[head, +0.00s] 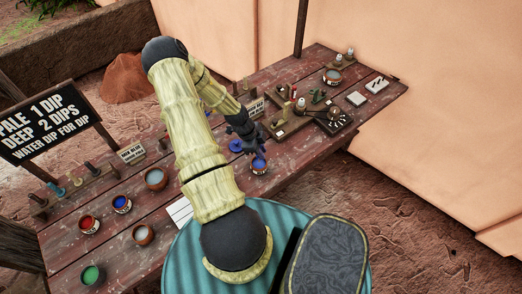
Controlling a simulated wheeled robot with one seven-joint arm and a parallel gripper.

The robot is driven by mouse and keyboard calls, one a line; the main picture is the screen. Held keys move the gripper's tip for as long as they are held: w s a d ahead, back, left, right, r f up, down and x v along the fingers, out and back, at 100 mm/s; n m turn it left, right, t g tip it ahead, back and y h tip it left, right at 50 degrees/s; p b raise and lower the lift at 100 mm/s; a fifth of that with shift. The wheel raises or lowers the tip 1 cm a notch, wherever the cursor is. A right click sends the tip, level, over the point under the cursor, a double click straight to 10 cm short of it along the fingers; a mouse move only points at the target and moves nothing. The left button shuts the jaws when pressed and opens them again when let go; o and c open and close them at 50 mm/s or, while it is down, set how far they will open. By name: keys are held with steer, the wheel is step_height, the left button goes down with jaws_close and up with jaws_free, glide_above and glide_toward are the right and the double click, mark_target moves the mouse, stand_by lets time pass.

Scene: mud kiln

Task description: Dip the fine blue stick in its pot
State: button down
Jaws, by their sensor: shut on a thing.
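My gripper (258,152), dark and small in the head view, is low over the table, right above a small pot with pale blue content (259,166). It is shut on a slim thing, taken as the fine blue stick, which is mostly hidden by the fingers. I cannot tell whether its tip touches the content. Another pot with deeper blue content (122,203) stands at the left. A flat blue round thing (236,145) lies just left of my gripper.
A stick rack (70,185) lies along the back edge. Trays with small items (300,110) fill the right. A dipping sign (50,122) stands behind.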

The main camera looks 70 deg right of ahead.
steer(key=shift+w+f+b, duration=0.1)
steer(key=shift+f+b, duration=0.9)
steer(key=shift+f, duration=0.2)
steer(key=shift+r, duration=0.15)
stand_by(0.8)
steer(key=shift+r+p, duration=2)
steer(key=shift+r, duration=1.4)
